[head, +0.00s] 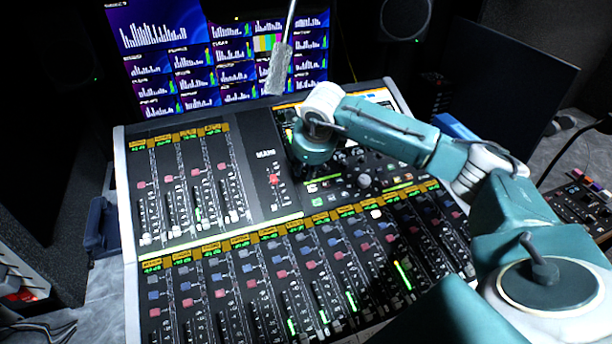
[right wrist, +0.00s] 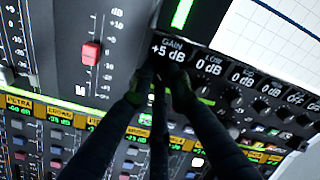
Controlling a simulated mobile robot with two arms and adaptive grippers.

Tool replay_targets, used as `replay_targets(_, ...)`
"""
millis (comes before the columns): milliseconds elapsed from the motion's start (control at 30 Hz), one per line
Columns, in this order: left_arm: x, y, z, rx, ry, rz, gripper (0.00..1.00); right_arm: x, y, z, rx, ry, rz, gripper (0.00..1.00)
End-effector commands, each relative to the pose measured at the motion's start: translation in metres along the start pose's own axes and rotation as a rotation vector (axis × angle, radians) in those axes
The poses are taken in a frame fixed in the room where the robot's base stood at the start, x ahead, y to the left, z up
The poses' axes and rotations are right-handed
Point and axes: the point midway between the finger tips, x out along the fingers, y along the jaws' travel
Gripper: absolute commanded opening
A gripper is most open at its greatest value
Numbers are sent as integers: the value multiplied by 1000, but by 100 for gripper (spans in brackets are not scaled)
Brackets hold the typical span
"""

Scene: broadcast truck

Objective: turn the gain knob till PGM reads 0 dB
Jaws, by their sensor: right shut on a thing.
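The mixing console (head: 258,205) fills the middle of the head view, with my right arm reaching over it from the right. My right gripper (right wrist: 160,78) points down at the knob row below the console's screen. In the right wrist view its dark fingers close together just under the gain readout (right wrist: 172,50), which shows "GAIN +5 dB". The gripper is shut on the gain knob, which the fingertips almost wholly hide. I cannot make out a PGM label. My left gripper is not in view.
More knobs (right wrist: 236,97) run to the right of the gripped one, under their own readouts. A red fader cap (right wrist: 91,53) is to the left; it also shows in the head view (head: 273,178). A wall of monitors (head: 220,50) stands behind. A grey microphone (head: 279,68) hangs above the console.

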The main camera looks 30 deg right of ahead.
Motion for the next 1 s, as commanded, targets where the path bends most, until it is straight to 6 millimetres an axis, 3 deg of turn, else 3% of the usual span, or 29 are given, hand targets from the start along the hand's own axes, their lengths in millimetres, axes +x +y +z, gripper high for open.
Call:
replay_targets(400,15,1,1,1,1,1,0,-4,-5,3,-184,-10,-14,0)
replay_targets(967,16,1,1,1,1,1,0,-5,-5,5,-209,-14,-16,0)
replay_targets(1000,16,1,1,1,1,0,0,-5,-5,5,-209,-14,-16,24)
